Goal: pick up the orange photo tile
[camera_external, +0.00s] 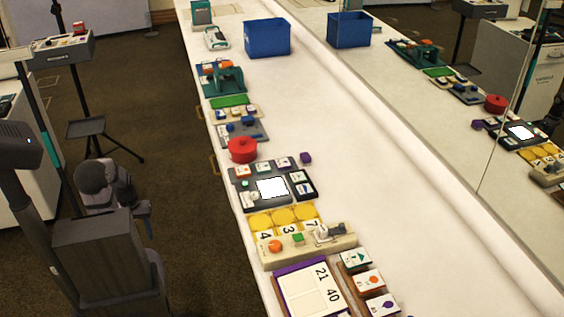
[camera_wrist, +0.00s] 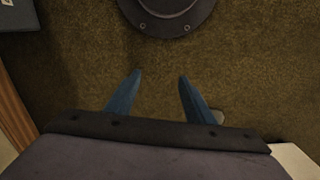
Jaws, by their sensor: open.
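A white tile with an orange picture (camera_external: 370,280) lies at the near end of the long white table, in a brown holder. A tile with a green triangle (camera_external: 355,259) is just beyond it and one with a purple picture (camera_external: 382,305) just nearer. My gripper (camera_wrist: 160,76) shows in the wrist view with its two blue fingers apart and nothing between them. It points down over brown carpet, away from the tiles. No tile shows in the wrist view.
Beside the tiles is a purple-edged board (camera_external: 303,291) with numbers. Beyond are a beige box (camera_external: 310,246), yellow discs (camera_external: 284,216), a dark tray (camera_external: 309,184), a red round pot (camera_external: 242,149) and a blue bin (camera_external: 268,37). The table's right side is clear up to the mirror.

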